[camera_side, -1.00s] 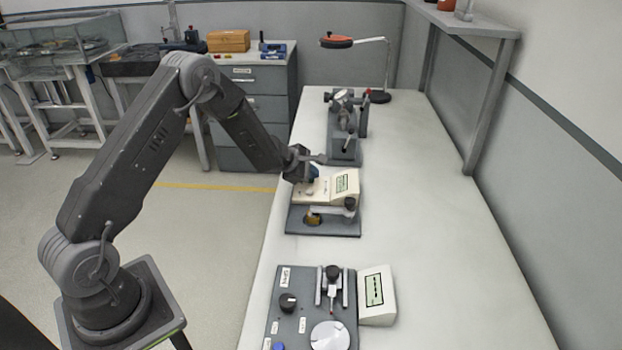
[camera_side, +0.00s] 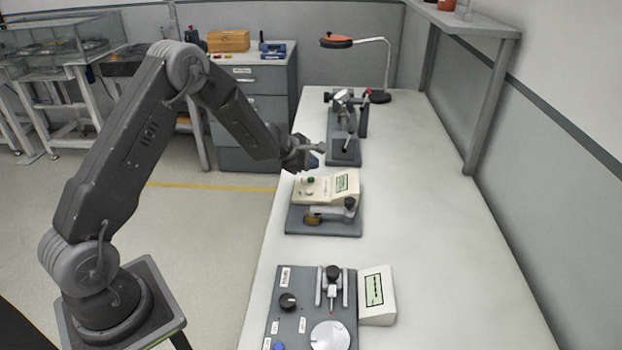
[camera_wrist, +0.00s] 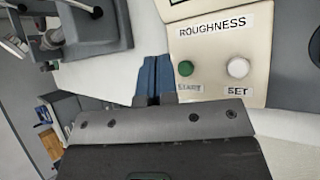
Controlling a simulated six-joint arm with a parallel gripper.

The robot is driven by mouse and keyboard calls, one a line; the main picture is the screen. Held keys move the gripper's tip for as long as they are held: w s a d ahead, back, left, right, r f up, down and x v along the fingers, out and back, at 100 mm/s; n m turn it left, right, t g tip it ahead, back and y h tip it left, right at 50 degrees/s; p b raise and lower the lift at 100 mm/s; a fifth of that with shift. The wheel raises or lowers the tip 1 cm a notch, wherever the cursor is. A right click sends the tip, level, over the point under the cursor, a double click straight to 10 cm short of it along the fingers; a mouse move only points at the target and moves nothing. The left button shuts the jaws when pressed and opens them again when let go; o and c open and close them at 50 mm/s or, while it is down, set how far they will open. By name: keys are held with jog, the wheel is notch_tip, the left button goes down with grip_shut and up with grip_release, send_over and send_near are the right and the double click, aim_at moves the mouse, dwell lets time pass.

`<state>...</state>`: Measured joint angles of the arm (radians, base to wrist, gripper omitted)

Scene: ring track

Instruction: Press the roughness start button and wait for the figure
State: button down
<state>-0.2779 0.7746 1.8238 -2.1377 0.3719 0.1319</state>
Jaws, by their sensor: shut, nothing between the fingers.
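The roughness unit (camera_side: 318,192) is a cream box on a grey base in the middle of the bench, with a lit green display (camera_side: 342,183) too small to read. In the wrist view its panel (camera_wrist: 212,48) reads ROUGHNESS. The round green start button (camera_wrist: 185,68) sits above a START label, and the white SET button (camera_wrist: 238,67) is to its right. My gripper (camera_side: 314,161) is shut and empty, raised above the unit and apart from it. Its blue fingers (camera_wrist: 153,62) appear just left of the start button. The panel's display is mostly cut off in the wrist view.
A stylus arm (camera_side: 330,211) stands at the unit's front. A second station with a round plate (camera_side: 330,335) and its readout (camera_side: 376,293) is nearer. The bench's right side is clear.

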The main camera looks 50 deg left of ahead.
aim_at(312, 180)
jog(key=shift+r, duration=1.7)
jog(key=shift+d+r, duration=0.2)
jog(key=shift+r, duration=0.1)
jog(key=s+d+r+m+g+h, duration=0.1)
jog(key=s+d+r+m+h, duration=0.1)
jog(key=s+d+r+m, duration=0.5)
jog(key=s+d+r+m+h, duration=0.2)
jog(key=s+d+r+m, duration=0.3)
jog(key=d+r, duration=0.5)
jog(key=s+d+r+m+g+y, duration=0.1)
jog(key=s+d+r+m, duration=0.1)
jog(key=s+m, duration=0.25)
jog(key=s+d+r+m+g, duration=0.1)
jog(key=s+d+r+m, duration=0.15)
jog(key=s, duration=0.35)
jog(key=s+a+f+m+y, duration=0.1)
jog(key=s+a+m+y, duration=0.1)
jog(key=s, duration=0.5)
jog(key=s+a+f+m+y, duration=0.1)
jog(key=s+f+m+y, duration=0.1)
jog(key=s+m, duration=0.2)
jog(key=s, duration=0.2)
jog(key=shift+s+a+f, duration=0.2)
jog(key=shift+s+a, duration=0.15)
